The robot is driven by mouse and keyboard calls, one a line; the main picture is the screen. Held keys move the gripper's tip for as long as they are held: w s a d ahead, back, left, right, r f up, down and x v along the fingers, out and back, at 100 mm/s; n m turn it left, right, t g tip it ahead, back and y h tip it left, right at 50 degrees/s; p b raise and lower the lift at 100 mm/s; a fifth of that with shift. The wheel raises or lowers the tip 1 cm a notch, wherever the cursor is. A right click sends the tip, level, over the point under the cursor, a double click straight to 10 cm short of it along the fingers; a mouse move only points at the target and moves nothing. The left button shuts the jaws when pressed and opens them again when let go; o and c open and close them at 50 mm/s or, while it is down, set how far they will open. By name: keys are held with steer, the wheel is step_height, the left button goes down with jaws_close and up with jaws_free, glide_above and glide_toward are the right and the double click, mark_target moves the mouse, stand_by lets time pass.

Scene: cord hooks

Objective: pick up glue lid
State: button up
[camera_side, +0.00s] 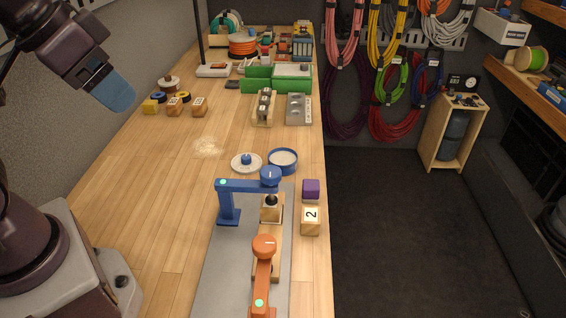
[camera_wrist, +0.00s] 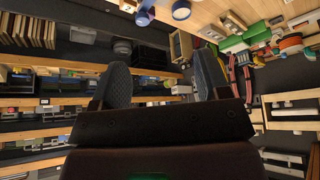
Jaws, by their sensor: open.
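The glue lid (camera_side: 246,164), a white disc with a blue knob, lies on the wooden table in the middle of the side view. Just right of it stands a round blue-rimmed pot (camera_side: 283,161) with a pale inside, apart from the lid. My gripper (camera_side: 118,95) is high at the upper left of the side view, well away from the lid. In the wrist view my gripper (camera_wrist: 160,66) shows two dark fingers wide apart with nothing between them. I cannot make out the lid for certain in the wrist view.
A blue clamp arm (camera_side: 245,186) and an orange one (camera_side: 263,270) stand on a grey mat in front of the lid. A purple cube (camera_side: 311,189) and a numbered block (camera_side: 310,221) sit near the right edge. Table left of the lid is mostly clear.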

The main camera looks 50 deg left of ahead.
steer(key=o, duration=0.6)
steer(key=n+g, duration=0.6)
steer(key=n, duration=1.4)
glide_above(245, 156)
step_height(245, 156, down, 22)
step_height(245, 156, down, 13)
